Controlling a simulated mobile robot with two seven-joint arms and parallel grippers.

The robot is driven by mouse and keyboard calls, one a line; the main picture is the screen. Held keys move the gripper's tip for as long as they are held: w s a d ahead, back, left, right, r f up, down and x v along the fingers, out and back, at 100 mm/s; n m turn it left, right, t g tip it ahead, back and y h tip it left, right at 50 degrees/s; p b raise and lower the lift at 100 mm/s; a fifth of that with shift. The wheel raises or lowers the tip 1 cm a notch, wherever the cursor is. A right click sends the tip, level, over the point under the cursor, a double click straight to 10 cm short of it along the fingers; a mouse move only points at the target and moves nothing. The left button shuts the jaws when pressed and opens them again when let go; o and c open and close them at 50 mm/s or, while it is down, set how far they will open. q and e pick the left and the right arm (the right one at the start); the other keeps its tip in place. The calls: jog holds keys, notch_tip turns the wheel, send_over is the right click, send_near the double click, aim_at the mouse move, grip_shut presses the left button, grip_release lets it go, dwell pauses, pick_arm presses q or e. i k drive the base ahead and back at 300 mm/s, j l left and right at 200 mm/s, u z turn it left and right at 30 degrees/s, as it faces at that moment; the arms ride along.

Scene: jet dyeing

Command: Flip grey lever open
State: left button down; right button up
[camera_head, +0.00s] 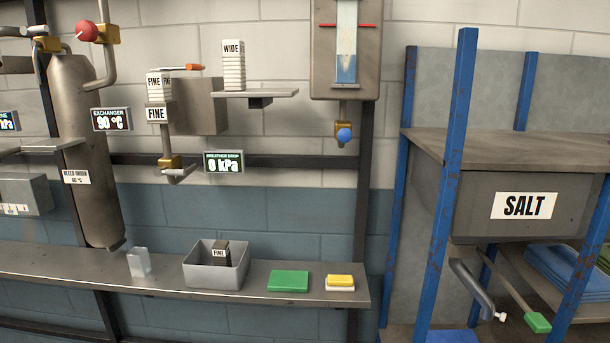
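A small grey lever (180,173) sits at the brass valve (170,161) on the pipe below the box labelled FINE. Neither of my grippers is in view.
A shelf (190,290) holds a clear cup (139,262), a grey bin (203,274) with a FINE block, a green pad (288,281) and a yellow-and-white sponge (340,282). A display reading 0 kPa (223,161) hangs right of the valve. Blue posts (452,170) frame the SALT bin (460,198).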

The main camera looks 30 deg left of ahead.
aim_at(174, 172)
jog(key=u, duration=1.8)
